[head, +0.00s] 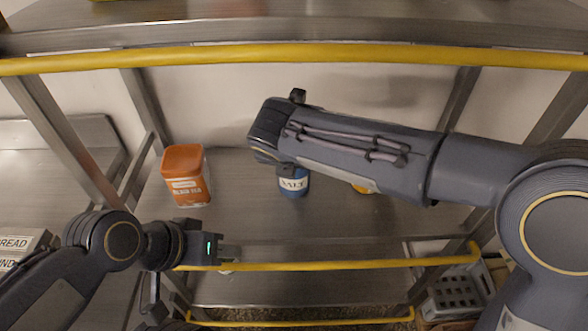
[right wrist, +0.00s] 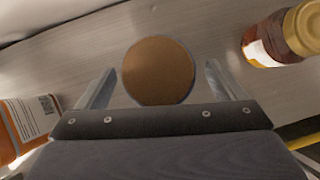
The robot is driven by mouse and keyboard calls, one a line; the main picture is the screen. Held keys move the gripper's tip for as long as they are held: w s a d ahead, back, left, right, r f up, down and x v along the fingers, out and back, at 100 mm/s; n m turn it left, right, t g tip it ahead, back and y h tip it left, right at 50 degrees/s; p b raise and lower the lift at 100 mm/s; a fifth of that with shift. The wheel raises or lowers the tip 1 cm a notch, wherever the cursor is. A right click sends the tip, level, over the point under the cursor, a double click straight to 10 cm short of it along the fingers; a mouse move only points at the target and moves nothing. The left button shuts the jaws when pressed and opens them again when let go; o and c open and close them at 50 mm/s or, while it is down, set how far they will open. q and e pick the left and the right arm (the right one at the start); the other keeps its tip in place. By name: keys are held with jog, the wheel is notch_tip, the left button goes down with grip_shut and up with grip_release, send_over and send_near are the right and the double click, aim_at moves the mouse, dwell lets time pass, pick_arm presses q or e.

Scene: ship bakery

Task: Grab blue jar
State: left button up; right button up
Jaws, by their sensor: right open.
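The blue jar (head: 294,183) stands on the metal shelf, its white label partly readable as "SALT". My right forearm and wrist hide its top in the head view. In the right wrist view a round brown lid (right wrist: 158,70), apparently the jar's, is seen from above. My right gripper (right wrist: 161,67) is open, one finger on each side of the lid, with a visible gap at both sides. How far down the fingers reach cannot be told. My left gripper (head: 229,254) is in front of the shelf, near its yellow rail, apart from the jar; its jaw opening is unclear.
An orange tea tin (head: 186,176) stands left of the jar, also at the left in the right wrist view (right wrist: 30,118). A dark amber jar (right wrist: 270,42) stands to the right. Yellow rails run along the upper shelf (head: 300,56) and lower front edge (head: 340,265).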

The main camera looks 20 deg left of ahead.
jog(key=shift+f, duration=0.15)
jog(key=shift+c, duration=0.2)
jog(key=c, duration=1.5)
jog(key=shift+r, duration=0.2)
